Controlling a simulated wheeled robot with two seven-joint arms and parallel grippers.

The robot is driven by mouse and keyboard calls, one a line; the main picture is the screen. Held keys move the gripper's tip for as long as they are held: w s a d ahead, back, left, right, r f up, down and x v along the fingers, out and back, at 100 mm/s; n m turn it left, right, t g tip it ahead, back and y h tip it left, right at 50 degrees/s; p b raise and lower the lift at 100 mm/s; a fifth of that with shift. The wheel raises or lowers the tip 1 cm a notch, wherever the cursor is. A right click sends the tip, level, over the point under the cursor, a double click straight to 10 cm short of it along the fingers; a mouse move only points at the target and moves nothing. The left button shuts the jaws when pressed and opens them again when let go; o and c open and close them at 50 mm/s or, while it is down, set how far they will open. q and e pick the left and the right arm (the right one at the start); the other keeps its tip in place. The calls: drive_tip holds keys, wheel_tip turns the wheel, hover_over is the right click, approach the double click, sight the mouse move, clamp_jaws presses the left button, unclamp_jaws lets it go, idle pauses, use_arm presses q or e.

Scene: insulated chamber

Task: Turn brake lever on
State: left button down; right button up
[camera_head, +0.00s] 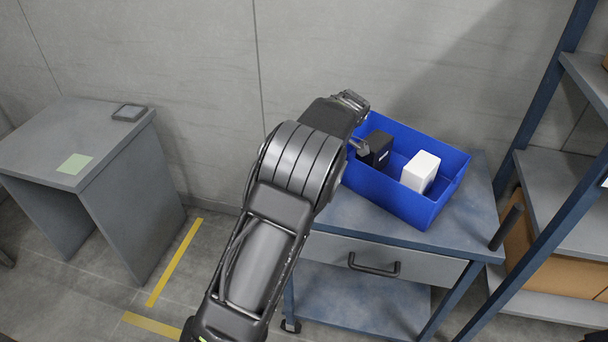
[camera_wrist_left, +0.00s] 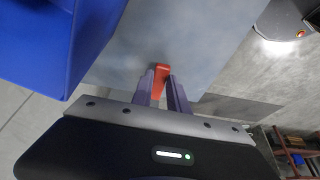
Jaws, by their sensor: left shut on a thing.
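In the left wrist view, a small orange-red piece (camera_wrist_left: 161,74), which looks like the lever, sits between the two purple-grey fingers of my left gripper (camera_wrist_left: 160,84). The gripper is shut on it. In the head view, my left arm reaches up to the left side of the cart (camera_head: 456,232). The fingers and the lever do not show clearly there, with the arm in front. My right gripper is not in view.
A blue bin (camera_head: 405,205) with a black box (camera_head: 378,148) and a white box (camera_head: 421,172) stands on the cart, close by my wrist; it also shows in the left wrist view (camera_wrist_left: 45,45). A shelf rack (camera_head: 553,105) stands right, a grey desk (camera_head: 55,135) left.

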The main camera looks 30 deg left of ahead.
use_arm(q)
drive_tip(key=shift+w+n, duration=0.15)
drive_tip(key=shift+n, duration=0.15)
drive_tip(key=c, duration=1.3)
unclamp_jaws()
drive_tip(key=v, duration=0.7)
drive_tip(key=shift+w+d+r, duration=0.1)
drive_tip(key=shift+w+r, duration=0.05)
drive_tip(key=shift+r, duration=0.2)
